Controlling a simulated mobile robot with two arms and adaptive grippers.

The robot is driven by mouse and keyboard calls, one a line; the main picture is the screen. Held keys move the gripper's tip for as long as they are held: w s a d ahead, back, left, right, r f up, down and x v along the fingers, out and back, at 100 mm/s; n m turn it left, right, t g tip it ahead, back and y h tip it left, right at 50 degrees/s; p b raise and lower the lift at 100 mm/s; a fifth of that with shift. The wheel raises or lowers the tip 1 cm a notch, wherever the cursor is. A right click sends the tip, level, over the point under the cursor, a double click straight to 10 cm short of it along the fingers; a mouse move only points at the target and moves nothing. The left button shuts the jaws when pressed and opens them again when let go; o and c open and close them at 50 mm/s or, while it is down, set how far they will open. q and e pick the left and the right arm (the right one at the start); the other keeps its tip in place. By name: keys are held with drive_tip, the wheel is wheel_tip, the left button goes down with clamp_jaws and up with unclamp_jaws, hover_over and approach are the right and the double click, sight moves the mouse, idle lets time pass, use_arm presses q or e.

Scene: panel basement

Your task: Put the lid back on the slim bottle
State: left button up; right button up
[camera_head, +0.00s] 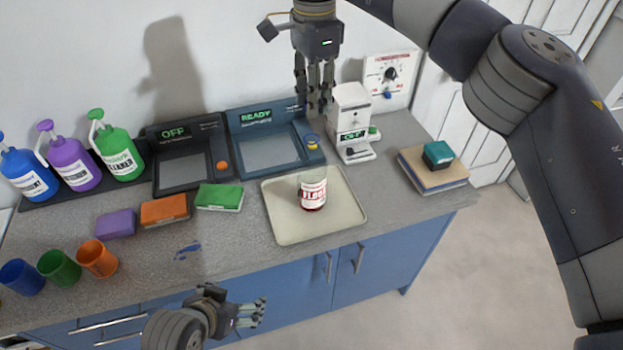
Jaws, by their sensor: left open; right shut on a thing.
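A bottle (312,188) with a white label and red lettering stands upright on a beige tray (283,232). Its upper part is pale and its base dark red; I cannot make out its mouth clearly. My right gripper (318,108) is above and behind the bottle, fingers pointing down, apart from it. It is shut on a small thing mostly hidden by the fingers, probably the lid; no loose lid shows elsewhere. My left gripper (256,314) is open and empty, low in front of the blue cabinets, away from the bottle.
A READY device (268,148) and an OFF device (184,170) stand behind; a white machine (350,120) is near my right gripper. Sponges (219,196), cups (97,258) and pump bottles (118,150) are left. A book stack (432,178) is right. The counter right of the tray is clear.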

sight(311, 170)
use_arm(q)
drive_tip(key=w+d+r+t+h, duration=0.1)
drive_tip(key=w+d+r, duration=0.1)
drive_tip(key=w, duration=0.1)
drive_tip(key=w+d+r+m+t+h, duration=0.1)
drive_tip(key=w+d+r+t, duration=0.1)
drive_tip(key=w+d, duration=0.1)
drive_tip(key=w+d+r+t+h, duration=0.1)
drive_tip(key=w+d+r+t, duration=0.1)
drive_tip(key=w, duration=0.3)
drive_tip(key=shift+d+m+h, duration=0.3)
drive_tip(key=shift+d, duration=0.1)
use_arm(e)
drive_tip(key=shift+w+a+r, duration=0.15)
drive_tip(key=shift+w+r, duration=0.1)
drive_tip(key=shift+r, duration=0.1)
use_arm(q)
drive_tip(key=w+d+r+t+h, duration=0.2)
drive_tip(key=w+d+r+t, duration=0.1)
drive_tip(key=w+r+t, duration=0.1)
drive_tip(key=shift+w+r+m+t+h, duration=0.35)
drive_tip(key=shift+w+r, duration=0.2)
drive_tip(key=shift+r, duration=0.5)
drive_tip(key=x, duration=1.2)
drive_tip(key=shift+d, duration=0.1)
drive_tip(key=c, duration=1.6)
drive_tip(key=shift+c, duration=0.2)
use_arm(e)
drive_tip(key=shift+f, duration=2.45)
